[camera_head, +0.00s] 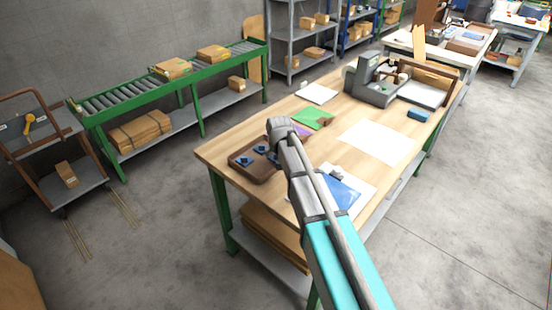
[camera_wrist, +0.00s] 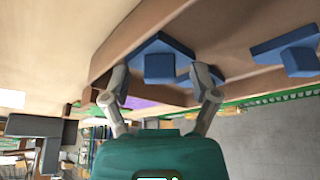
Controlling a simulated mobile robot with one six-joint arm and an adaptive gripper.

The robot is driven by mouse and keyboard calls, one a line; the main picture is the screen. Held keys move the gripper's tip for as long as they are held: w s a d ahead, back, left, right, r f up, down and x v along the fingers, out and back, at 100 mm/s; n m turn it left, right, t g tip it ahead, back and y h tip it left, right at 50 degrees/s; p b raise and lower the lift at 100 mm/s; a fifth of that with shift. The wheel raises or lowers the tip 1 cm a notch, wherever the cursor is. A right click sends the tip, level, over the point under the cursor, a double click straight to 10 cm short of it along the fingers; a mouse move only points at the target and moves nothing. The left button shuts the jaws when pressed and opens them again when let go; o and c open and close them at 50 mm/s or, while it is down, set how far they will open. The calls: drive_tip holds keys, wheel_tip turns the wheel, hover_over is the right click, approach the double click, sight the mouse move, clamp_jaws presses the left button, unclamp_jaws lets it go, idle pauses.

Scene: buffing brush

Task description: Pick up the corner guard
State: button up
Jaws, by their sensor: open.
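Small blue pieces, which I take to be corner guards, lie in a brown tray (camera_head: 240,167) at the near left end of the workbench. In the wrist view, one blue piece (camera_wrist: 162,62) with a block on a flat plate is ahead of my gripper (camera_wrist: 162,88), roughly centred between the fingertips. A second blue piece (camera_wrist: 292,52) lies to the right in the same tray. My gripper is open, with nothing held. In the head view my arm covers the gripper and part of the tray; blue pieces (camera_head: 246,160) show left of it.
The tray's raised brown walls (camera_wrist: 125,45) are close to the fingers. On the wooden workbench (camera_head: 350,115) are a green piece (camera_head: 314,118), white sheets (camera_head: 376,141), a blue sheet (camera_head: 340,190) and a grey machine (camera_head: 372,85) farther back.

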drive_tip(key=c, duration=0.8)
drive_tip(key=shift+c, duration=0.2)
drive_tip(key=shift+r, duration=0.2)
wheel_tip(320, 180, up, 3)
drive_tip(key=p, duration=0.3)
drive_tip(key=shift+f, duration=0.1)
drive_tip(key=s+d+r+p, duration=0.4)
drive_tip(key=d+r+p, duration=0.5)
drive_tip(key=d, duration=0.4)
drive_tip(key=shift+s+d+r+p, duration=0.15)
drive_tip(key=shift+d+r+p, duration=0.05)
drive_tip(key=shift+r+p, duration=0.25)
